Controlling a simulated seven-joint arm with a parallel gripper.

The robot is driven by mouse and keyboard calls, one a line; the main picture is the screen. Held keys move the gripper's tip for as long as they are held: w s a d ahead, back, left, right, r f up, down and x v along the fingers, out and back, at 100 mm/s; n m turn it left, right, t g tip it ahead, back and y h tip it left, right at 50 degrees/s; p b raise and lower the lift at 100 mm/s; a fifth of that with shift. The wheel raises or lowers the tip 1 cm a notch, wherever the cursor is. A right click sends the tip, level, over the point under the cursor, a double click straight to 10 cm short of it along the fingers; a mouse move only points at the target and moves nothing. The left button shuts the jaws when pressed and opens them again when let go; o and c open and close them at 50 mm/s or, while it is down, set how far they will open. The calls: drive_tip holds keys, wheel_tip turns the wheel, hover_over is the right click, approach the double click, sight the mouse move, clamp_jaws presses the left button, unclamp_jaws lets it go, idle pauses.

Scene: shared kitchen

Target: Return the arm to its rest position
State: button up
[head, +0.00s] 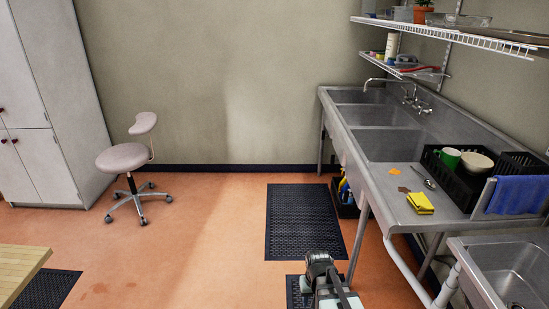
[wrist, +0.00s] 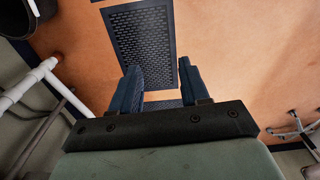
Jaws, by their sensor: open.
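My gripper (wrist: 159,68) shows in the wrist view with its two blue fingers apart and nothing between them. Beyond the fingers are the orange floor and a black perforated mat (wrist: 145,38). In the head view my arm (head: 328,283) shows at the bottom edge, low in front of the sink counter and over a floor mat. The fingers cannot be made out in the head view.
A second sink (head: 505,270) stands nearer. A stool (head: 124,158) stands left. The middle floor is clear.

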drive_tip(key=s+d+f+g, duration=0.1)
drive_tip(key=s+f+g, duration=0.1)
drive_tip(key=s+f, duration=0.5)
drive_tip(key=s+d+f+g, duration=0.1)
drive_tip(key=s+f, duration=0.6)
drive_tip(key=s, duration=0.8)
drive_tip(key=s+d+f+g, duration=0.2)
drive_tip(key=s+f+g, duration=0.2)
drive_tip(key=s+f, duration=0.3)
drive_tip(key=s, duration=0.4)
drive_tip(key=shift+f+m, duration=0.3)
drive_tip(key=shift+f, duration=0.1)
idle(0.9)
